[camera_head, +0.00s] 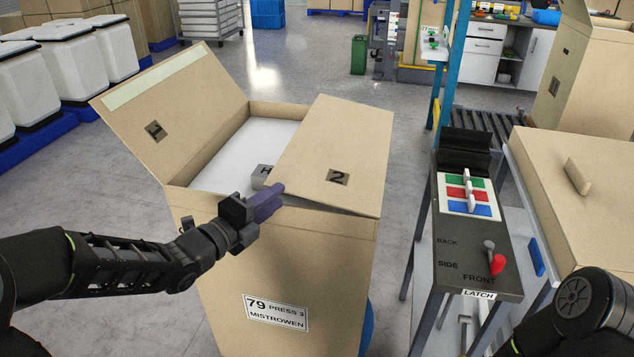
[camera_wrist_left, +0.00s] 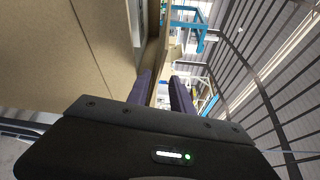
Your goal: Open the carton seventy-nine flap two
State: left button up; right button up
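Carton seventy-nine (camera_head: 215,275) stands upright in the middle of the head view, its label (camera_head: 276,312) reading 79 PRESS 3 MISTROWEN. White contents and a grey lettered block (camera_head: 262,176) show inside. My left gripper (camera_head: 268,203) is at the near rim, by flap two's near left corner. In the left wrist view its purple fingers (camera_wrist_left: 163,90) are apart; contact is unclear. My right gripper is out of view.
A control stand (camera_head: 475,215) with coloured switches and a red-knobbed LATCH lever (camera_head: 497,264) stands right of the carton. Another carton (camera_head: 585,185) is at far right. White bins (camera_head: 65,60) line the left. Floor behind the carton is clear.

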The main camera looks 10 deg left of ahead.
aim_at(295, 183)
pick_arm(q)
jog(key=shift+p+x, duration=0.6)
jog(key=shift+x, duration=3.3)
jog(key=shift+f, duration=0.1)
jog(key=shift+c, duration=0.2)
grip_shut()
